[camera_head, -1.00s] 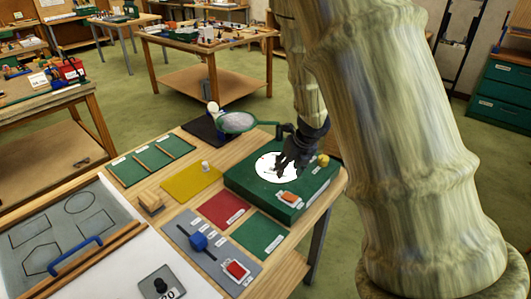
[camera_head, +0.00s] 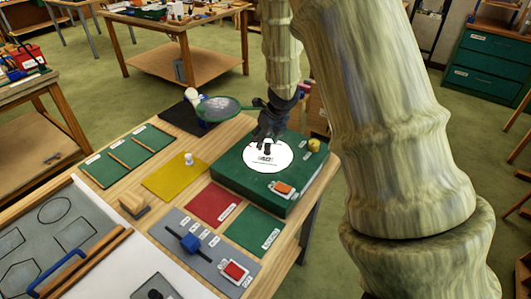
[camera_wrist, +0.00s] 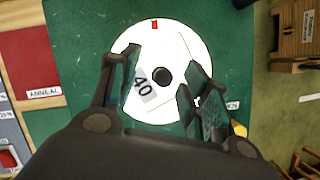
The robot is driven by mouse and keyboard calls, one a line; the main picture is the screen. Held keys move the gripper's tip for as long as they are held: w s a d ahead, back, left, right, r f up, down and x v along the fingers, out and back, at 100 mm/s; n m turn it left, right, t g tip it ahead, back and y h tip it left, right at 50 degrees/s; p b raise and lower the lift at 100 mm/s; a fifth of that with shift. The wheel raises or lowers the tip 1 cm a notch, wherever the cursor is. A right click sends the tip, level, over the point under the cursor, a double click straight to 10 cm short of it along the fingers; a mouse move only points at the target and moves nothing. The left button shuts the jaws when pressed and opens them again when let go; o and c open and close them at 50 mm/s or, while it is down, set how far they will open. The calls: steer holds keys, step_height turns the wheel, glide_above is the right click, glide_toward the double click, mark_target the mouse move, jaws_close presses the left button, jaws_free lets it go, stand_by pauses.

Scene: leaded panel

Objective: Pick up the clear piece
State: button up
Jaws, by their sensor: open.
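The clear piece (camera_wrist: 160,77) is see-through, with a black round knob and a small "40" label. It lies on a white disc (camera_wrist: 152,32) on top of a green box (camera_head: 240,184). Its edges show only as faint lines in the wrist view. In the head view its knob (camera_head: 267,148) and label show below my fingers. My gripper (camera_wrist: 161,82) is open, with one finger on each side of the knob. In the head view my gripper (camera_head: 266,128) is above the disc. I cannot tell whether the fingers touch the piece.
An orange-red button (camera_head: 284,188) and a yellow knob (camera_head: 314,145) are on the green box. A round green-rimmed lens (camera_head: 219,107) stands close behind my gripper. Red (camera_head: 212,202) and yellow (camera_head: 176,180) mats lie to the left. The table's right edge is near the box.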

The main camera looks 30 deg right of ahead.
mark_target(267, 144)
steer(key=shift+s+d+f, duration=0.3)
steer(key=shift+s, duration=0.1)
steer(key=x, duration=0.4)
steer(key=shift+d, duration=0.2)
steer(key=shift+s+r, duration=0.15)
steer(key=c, duration=1)
